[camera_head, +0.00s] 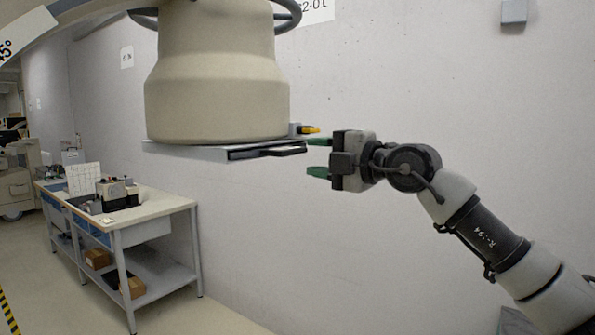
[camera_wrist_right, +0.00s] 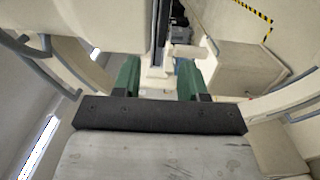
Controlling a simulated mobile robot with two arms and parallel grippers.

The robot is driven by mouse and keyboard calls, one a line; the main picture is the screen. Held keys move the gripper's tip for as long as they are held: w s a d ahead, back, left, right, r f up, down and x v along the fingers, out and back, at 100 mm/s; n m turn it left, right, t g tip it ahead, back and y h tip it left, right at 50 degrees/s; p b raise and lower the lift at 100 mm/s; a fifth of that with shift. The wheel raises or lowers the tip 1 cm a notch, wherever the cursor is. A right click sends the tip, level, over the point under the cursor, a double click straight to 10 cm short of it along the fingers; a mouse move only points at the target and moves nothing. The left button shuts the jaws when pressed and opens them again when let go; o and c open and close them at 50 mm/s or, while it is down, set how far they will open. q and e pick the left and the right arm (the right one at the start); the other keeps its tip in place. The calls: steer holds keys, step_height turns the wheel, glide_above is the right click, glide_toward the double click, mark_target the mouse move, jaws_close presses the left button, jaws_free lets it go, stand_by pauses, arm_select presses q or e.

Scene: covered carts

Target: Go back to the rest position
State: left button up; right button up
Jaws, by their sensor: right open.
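My right gripper (camera_head: 315,157) is in the middle of the head view, with its two green fingers apart and pointing left. Nothing shows between the fingers there. It is just right of a large beige housing (camera_head: 215,85), apart from the grey plate under it and its dark handle (camera_head: 268,152). In the right wrist view, the green fingers (camera_wrist_right: 159,78) also stand apart, with pale equipment beyond them. My right arm reaches in from the lower right. My left gripper is not in view.
A yellow-orange piece (camera_head: 310,130) sticks out at the plate's right side, close to the upper finger. A workbench (camera_head: 160,207) with boxes and small devices stands at lower left. A grey wall (camera_head: 440,90) fills the background. Floor is clear in front of the bench.

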steer(key=shift+s+d, duration=0.4)
steer(key=shift+f, duration=0.1)
